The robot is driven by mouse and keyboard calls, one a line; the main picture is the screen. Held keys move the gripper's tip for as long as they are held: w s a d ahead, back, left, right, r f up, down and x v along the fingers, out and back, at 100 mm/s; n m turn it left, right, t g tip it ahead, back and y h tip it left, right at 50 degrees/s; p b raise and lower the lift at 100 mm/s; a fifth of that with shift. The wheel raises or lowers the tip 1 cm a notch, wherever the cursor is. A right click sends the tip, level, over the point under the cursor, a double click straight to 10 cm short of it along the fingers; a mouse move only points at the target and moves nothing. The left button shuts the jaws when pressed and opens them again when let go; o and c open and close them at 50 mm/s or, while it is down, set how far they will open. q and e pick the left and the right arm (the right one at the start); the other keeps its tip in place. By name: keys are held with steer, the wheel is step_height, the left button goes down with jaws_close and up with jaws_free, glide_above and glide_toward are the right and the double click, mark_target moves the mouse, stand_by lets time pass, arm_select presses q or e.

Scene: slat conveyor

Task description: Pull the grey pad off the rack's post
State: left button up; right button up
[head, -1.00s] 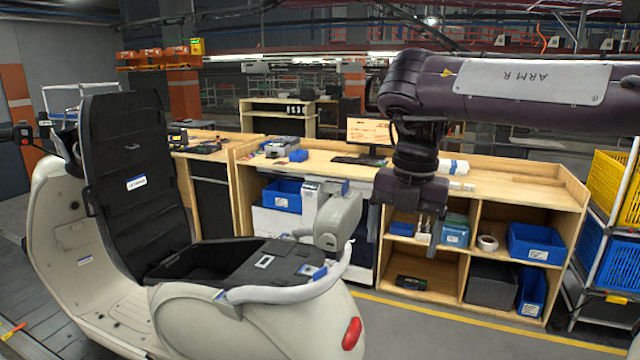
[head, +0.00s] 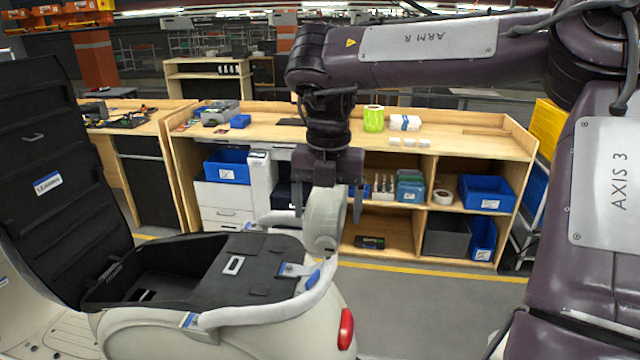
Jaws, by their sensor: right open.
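The grey pad (head: 325,222) is a rounded, light grey backrest. It stands upright at the rear of the cream scooter, above the curved rack rail (head: 275,306). The post itself is hidden behind or inside the pad. My right gripper (head: 329,208) points down over the pad, its jaws apart. One finger shows on each side of the pad's upper part in the picture. I cannot tell whether the fingers touch it. My left gripper is not in view.
The scooter's black seat lid (head: 45,170) stands raised at the left, beside the open storage well (head: 165,275). A wooden workbench (head: 470,145) with blue bins runs behind. The grey floor right of the scooter (head: 430,310) is clear.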

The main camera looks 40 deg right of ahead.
steer(key=f, duration=0.3)
steer(key=shift+w+f+p, duration=0.2)
steer(key=shift+w+p, duration=0.2)
steer(key=shift+w+f, duration=0.2)
steer(key=shift+f, duration=0.1)
steer(key=shift+s+r, duration=0.1)
steer(key=shift+s, duration=0.15)
steer(key=c, duration=0.4)
steer(key=shift+c, duration=1.3)
steer(key=c, duration=0.5)
steer(key=o, duration=0.5)
steer(key=c, duration=0.4)
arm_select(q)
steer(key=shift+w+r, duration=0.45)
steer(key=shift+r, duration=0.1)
